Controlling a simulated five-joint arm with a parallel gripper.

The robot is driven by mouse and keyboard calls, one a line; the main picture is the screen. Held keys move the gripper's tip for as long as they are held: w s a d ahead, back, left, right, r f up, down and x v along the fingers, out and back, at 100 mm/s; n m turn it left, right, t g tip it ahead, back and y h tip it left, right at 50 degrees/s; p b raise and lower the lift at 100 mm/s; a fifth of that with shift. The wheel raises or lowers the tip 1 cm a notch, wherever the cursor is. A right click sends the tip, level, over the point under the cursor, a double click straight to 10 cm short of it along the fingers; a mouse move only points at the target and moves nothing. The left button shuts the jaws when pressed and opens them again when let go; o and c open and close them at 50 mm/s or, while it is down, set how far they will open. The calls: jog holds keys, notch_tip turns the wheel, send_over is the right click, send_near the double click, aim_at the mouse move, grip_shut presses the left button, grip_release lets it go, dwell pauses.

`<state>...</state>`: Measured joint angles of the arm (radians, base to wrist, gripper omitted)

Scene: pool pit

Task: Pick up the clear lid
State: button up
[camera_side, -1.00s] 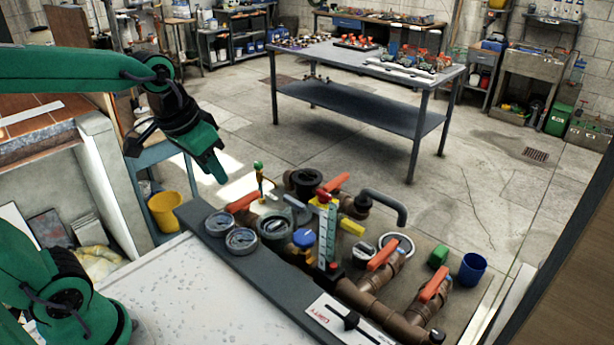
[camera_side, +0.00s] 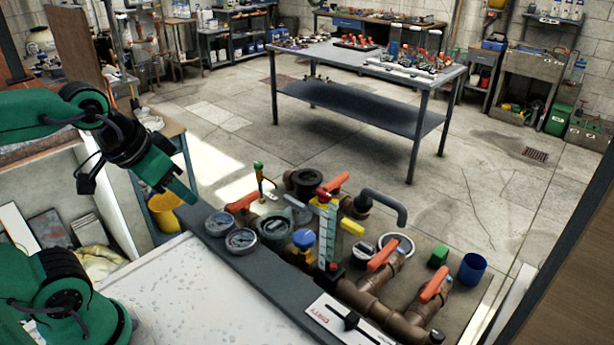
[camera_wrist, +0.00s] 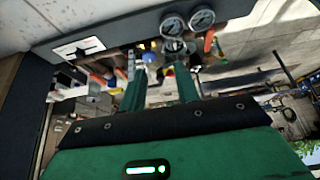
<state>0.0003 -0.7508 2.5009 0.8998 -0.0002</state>
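I cannot pick out the clear lid with certainty. A round dark-rimmed fitting (camera_side: 275,227) right of the two gauges has a glassy top that may be it. Another round piece, with a pale rim (camera_side: 396,244), sits further right among the pipes. My gripper (camera_side: 186,197) is in the air left of the gauges, pointing down and right, apart from all the fittings. In the wrist view its two green fingers (camera_wrist: 160,72) stand apart with nothing held between them.
Two round gauges (camera_side: 222,223) stand on the dark panel edge. A blue knob (camera_side: 303,238), a green-and-white scale strip (camera_side: 327,230), orange valve handles (camera_side: 383,254) and a grey bent pipe (camera_side: 384,203) crowd the board.

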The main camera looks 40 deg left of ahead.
dwell(0.3)
jog(key=o, duration=1.5)
